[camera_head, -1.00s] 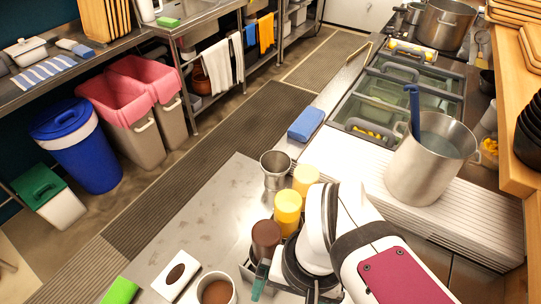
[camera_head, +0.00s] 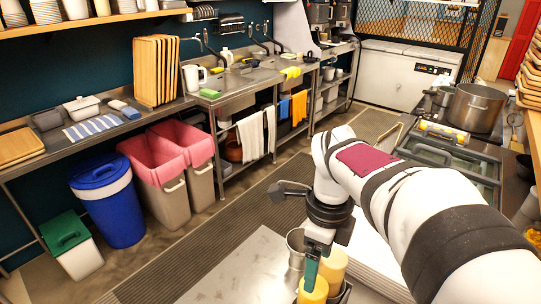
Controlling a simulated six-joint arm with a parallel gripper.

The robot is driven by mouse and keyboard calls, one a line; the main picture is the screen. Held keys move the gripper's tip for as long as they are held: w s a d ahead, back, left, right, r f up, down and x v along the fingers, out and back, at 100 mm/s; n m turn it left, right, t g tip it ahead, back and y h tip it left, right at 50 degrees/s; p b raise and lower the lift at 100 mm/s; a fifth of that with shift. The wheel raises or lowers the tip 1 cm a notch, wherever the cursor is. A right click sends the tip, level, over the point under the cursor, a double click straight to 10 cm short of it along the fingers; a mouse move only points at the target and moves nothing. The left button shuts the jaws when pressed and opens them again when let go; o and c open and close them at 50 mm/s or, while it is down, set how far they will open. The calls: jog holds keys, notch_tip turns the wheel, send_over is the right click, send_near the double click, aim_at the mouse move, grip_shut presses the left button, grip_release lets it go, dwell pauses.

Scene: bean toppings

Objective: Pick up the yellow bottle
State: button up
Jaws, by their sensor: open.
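A yellow bottle (camera_head: 314,292) stands at the bottom edge of the head view, and its lower part is cut off. A paler yellow bottle (camera_head: 332,265) stands just behind it to the right. My gripper (camera_head: 311,274) points down over the nearer yellow bottle, with a teal finger in front of its top. The jaws are open. The far finger is hidden, and I cannot tell whether the finger touches the bottle.
A steel cup (camera_head: 296,247) stands just behind the bottles on the steel counter (camera_head: 235,272). My arm covers much of the right side. Pans and a steel pot (camera_head: 474,107) are at the far right. The counter left of the bottles looks clear.

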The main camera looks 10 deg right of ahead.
aim_at(310, 302)
notch_tip(310, 302, down, 14)
jog(key=shift+a+r, duration=0.1)
jog(key=shift+a, duration=0.05)
jog(key=c, duration=0.5)
